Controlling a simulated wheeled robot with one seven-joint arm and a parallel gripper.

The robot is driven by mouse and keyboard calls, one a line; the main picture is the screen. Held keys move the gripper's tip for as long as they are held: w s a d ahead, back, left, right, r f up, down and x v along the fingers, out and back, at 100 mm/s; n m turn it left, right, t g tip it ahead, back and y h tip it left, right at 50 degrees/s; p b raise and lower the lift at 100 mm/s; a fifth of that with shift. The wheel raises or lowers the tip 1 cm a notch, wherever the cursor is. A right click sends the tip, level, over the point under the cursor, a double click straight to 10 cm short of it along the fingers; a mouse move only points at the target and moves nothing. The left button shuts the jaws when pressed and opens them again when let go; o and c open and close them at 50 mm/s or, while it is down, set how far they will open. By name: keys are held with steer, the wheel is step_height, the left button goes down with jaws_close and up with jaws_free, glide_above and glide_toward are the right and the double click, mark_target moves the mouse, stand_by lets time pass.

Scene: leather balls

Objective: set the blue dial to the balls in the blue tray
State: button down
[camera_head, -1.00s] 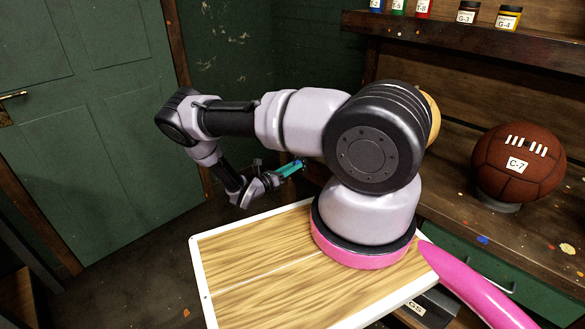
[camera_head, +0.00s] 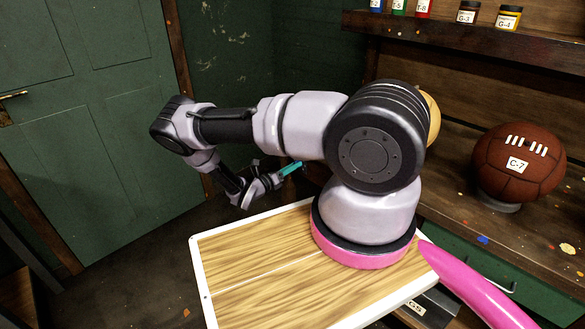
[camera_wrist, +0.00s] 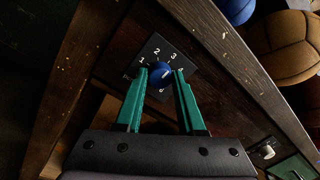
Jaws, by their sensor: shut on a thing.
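The blue dial (camera_wrist: 159,75) is a round blue knob with a short white mark, on a dark plate (camera_wrist: 156,50) in the wrist view. In the head view my gripper (camera_head: 292,168) is at the bench's edge, and the dial is hidden there. I cannot make out the blue tray in either view.
A blue ball (camera_wrist: 236,8) and a tan stitched ball (camera_wrist: 284,46) lie beyond the plank edge in the wrist view. A brown ball labelled C-7 (camera_head: 519,162) sits on the bench at right. Paint jars (camera_head: 467,13) stand on the shelf above.

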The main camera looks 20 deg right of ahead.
steer(key=c, duration=0.5)
jaws_free()
steer(key=v, duration=1.1)
steer(key=shift+r, duration=0.15)
